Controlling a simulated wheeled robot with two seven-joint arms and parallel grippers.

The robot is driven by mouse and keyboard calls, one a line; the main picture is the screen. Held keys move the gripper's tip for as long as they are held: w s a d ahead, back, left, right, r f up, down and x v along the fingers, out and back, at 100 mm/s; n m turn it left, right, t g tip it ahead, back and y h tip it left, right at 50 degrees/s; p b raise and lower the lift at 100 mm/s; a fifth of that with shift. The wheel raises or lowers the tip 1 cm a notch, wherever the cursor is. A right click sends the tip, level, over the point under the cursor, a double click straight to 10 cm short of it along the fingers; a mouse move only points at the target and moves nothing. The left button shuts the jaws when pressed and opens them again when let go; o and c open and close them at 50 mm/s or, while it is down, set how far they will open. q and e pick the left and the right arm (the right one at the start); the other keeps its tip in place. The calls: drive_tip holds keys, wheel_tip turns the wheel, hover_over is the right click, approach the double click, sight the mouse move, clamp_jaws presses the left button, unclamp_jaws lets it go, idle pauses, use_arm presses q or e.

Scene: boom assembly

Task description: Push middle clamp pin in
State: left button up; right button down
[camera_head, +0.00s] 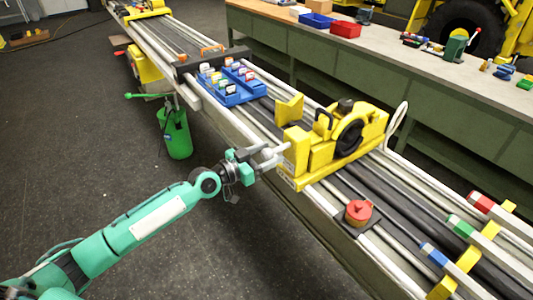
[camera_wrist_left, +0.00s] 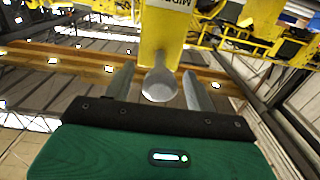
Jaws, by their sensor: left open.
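The yellow clamp (camera_head: 320,155) sits on the long rail bench, with a black ring opening in its body. In the left wrist view a grey pin with a rounded end (camera_wrist_left: 160,84) sticks out of the clamp's yellow face (camera_wrist_left: 165,30). My left gripper (camera_head: 274,157) is at the clamp's near left end. Its two fingers (camera_wrist_left: 158,90) are spread, one on each side of the pin, with gaps visible. In the head view the pin is hard to tell from the fingers. My right gripper does not show.
A blue tray (camera_head: 228,94) with several small coloured items lies on the bench behind the clamp. A red round knob (camera_head: 358,210) is to the right front. Yellow brackets with coloured blocks stand at the lower right. A green bucket (camera_head: 176,134) hangs at the bench's left side.

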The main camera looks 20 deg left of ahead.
sight(290, 144)
use_arm(q)
clamp_jaws()
drive_tip(key=shift+b+x, duration=0.45)
drive_tip(key=shift+x, duration=1.95)
drive_tip(key=shift+c, duration=1.4)
unclamp_jaws()
drive_tip(key=shift+r, duration=0.1)
drive_tip(key=shift+o, duration=1.4)
drive_tip(key=shift+w+d, duration=0.1)
